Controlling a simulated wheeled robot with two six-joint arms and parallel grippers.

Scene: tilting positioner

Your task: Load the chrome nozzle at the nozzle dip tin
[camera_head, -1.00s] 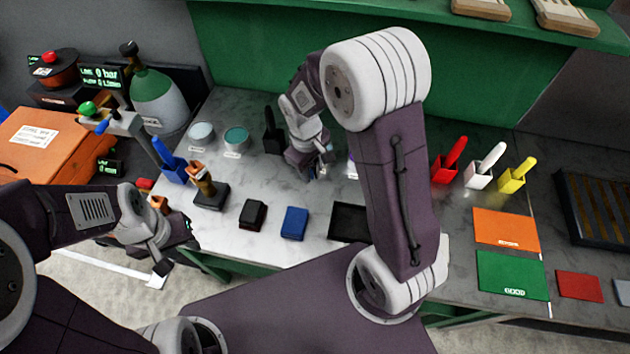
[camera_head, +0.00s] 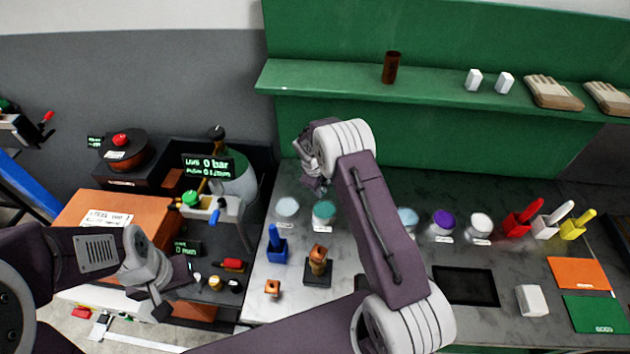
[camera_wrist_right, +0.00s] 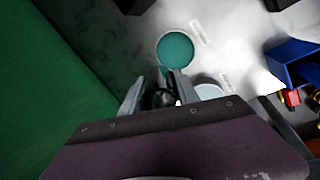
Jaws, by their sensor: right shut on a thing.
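My right gripper (camera_head: 318,188) is at the back of the bench, just behind the teal-topped tin (camera_head: 324,212) in the head view. In the right wrist view the gripper (camera_wrist_right: 155,92) is shut on a small dark thing (camera_wrist_right: 163,98) with a bright spot. I cannot tell whether it is the chrome nozzle. The teal tin (camera_wrist_right: 175,48) lies beyond the fingertips, with a pale tin (camera_wrist_right: 208,91) beside them. I cannot read which tin is the nozzle dip tin. My left gripper (camera_head: 162,300) hangs in front of the left-hand equipment, its jaws unclear.
A pale tin (camera_head: 287,207) stands left of the teal one. A blue holder (camera_head: 277,247) and a copper-coloured piece on a black block (camera_head: 318,272) stand in front. A purple tin (camera_head: 443,222) is to the right. The green shelf (camera_head: 430,97) overhangs behind.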

